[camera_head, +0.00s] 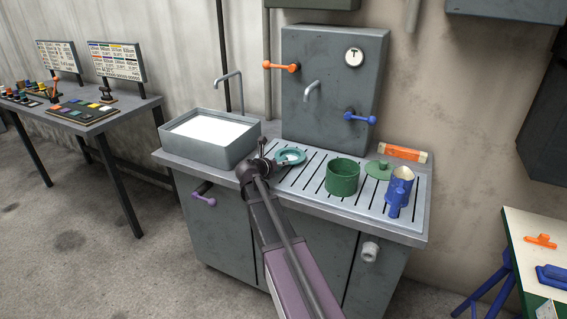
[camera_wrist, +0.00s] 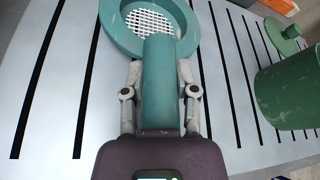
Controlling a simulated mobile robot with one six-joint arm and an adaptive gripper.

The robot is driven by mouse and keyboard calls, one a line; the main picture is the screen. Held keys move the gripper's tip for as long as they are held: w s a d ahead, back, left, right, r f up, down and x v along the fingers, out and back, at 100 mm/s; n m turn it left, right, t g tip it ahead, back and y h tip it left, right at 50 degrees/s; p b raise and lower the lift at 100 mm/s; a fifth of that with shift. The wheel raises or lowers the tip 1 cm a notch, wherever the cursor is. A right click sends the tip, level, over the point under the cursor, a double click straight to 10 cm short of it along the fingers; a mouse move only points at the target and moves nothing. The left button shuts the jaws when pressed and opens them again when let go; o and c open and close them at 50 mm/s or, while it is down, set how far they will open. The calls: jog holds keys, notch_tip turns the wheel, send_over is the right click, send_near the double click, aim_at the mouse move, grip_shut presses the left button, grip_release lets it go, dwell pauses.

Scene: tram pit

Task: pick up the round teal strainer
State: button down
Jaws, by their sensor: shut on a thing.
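The round teal strainer (camera_head: 290,157) is on or just above the slotted drainboard, just beyond the end of my arm. In the wrist view the strainer (camera_wrist: 125,35) shows a teal ring around a white mesh, with a thick teal handle pointing toward me. My gripper (camera_wrist: 160,80) has one finger on each side of that handle and is shut on it. In the head view my gripper (camera_head: 262,164) reaches the drainboard's left part, and the fingers are hard to make out there. I cannot tell whether the strainer touches the board.
Right of the strainer on the drainboard (camera_head: 310,180) stand a green pot (camera_head: 342,177), a green lid (camera_head: 379,169), and a blue jug (camera_head: 399,191). A grey basin (camera_head: 208,139) stands to the left. A grey panel (camera_head: 330,85) with orange and blue levers rises behind.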

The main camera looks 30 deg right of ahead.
jog(key=shift+r, duration=0.2)
notch_tip(320, 180, up, 3)
jog(key=p, duration=0.3)
jog(key=shift+s+a+r+p, duration=0.1)
jog(key=shift+s+r+p, duration=0.2)
jog(key=shift+p, duration=0.1)
jog(key=s+a+r, duration=0.1)
jog(key=s+a, duration=0.8)
jog(key=s, duration=0.3)
jog(key=shift+a+p, duration=0.4)
jog(key=shift+p, duration=0.05)
jog(key=shift+r, duration=0.1)
